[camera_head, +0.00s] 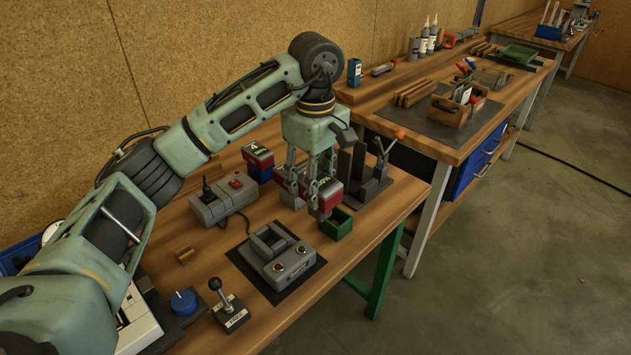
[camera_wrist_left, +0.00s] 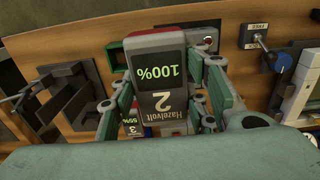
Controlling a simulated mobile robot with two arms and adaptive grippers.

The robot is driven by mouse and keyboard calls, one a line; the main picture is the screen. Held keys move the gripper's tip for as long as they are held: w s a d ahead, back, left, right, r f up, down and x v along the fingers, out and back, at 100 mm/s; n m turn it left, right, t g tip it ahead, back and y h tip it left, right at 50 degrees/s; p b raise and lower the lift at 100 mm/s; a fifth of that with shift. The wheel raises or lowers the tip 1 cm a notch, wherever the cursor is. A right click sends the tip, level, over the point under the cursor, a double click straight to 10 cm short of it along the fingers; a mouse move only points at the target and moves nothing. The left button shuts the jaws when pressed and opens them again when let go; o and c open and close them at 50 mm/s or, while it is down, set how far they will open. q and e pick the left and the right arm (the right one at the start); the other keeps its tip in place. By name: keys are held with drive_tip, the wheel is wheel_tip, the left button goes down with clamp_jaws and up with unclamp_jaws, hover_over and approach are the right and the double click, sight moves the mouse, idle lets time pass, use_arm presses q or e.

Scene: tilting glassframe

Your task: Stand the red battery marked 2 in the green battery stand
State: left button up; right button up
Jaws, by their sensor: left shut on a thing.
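My left gripper (camera_head: 318,190) is shut on the red battery marked 2 (camera_head: 330,200), holding it above the table. In the left wrist view the battery (camera_wrist_left: 165,85) sits between the fingers, its face showing a "2", "Hazelvolt" and a green "100%", with a red end at the top. The green battery stand (camera_head: 338,226) is a small open box on the table, close beside and below the battery's lower end in the head view. Part of the stand (camera_wrist_left: 117,58) shows left of the battery in the left wrist view; the rest is hidden. My right gripper is not seen.
A red battery marked 4 (camera_head: 258,155) stands behind the gripper. A grey charger-like box (camera_head: 223,200), a grey unit with buttons (camera_head: 283,258) and a joystick (camera_head: 230,312) are nearer. A dark upright fixture (camera_head: 360,178) stands right of the gripper. The table's front edge lies close to the stand.

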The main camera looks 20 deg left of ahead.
use_arm(q)
drive_tip(key=shift+r+p, duration=1.4)
drive_tip(key=shift+r, duration=0.7)
